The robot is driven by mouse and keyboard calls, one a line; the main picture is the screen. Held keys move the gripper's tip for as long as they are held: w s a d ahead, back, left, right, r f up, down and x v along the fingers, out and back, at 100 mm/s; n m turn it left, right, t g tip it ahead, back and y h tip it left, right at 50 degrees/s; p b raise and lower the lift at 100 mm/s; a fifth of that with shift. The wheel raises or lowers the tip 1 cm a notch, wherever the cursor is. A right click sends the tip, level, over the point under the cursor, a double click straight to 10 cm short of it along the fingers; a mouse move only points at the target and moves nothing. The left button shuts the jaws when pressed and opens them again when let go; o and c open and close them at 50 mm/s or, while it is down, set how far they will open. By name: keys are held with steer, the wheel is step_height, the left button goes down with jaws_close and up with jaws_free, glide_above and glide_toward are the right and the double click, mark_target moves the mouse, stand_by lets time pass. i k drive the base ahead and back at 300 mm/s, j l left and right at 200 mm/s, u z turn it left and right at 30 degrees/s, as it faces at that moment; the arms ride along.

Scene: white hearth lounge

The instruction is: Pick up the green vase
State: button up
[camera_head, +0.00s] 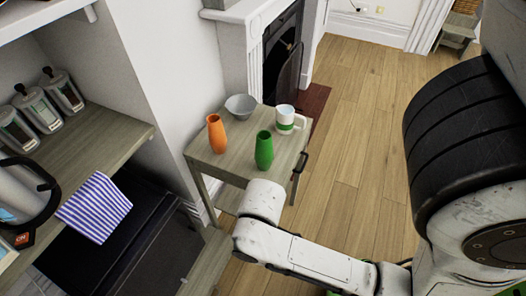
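The green vase (264,150) stands upright on a small wooden side table (228,164), near its front right part. An orange vase (217,134) stands to its left, and a white mug with a green band (286,119) stands behind it to the right. These objects are apart from the vase. The white links of my arm reach in from the lower right and end in front of the table, below the vase in the picture. I cannot make out my gripper's fingers. Nothing covers the green vase.
A grey bowl (240,107) sits at the table's back. A dark curved piece (299,164) shows at its right edge. A shelf with several jars (38,110), a striped cloth (94,206) and a kettle-like object is at left. Wooden floor (362,130) is clear at right.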

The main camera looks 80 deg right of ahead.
mark_target(264, 156)
steer(key=z, duration=1.25)
steer(key=k+j+z, duration=0.1)
steer(key=k+j, duration=0.4)
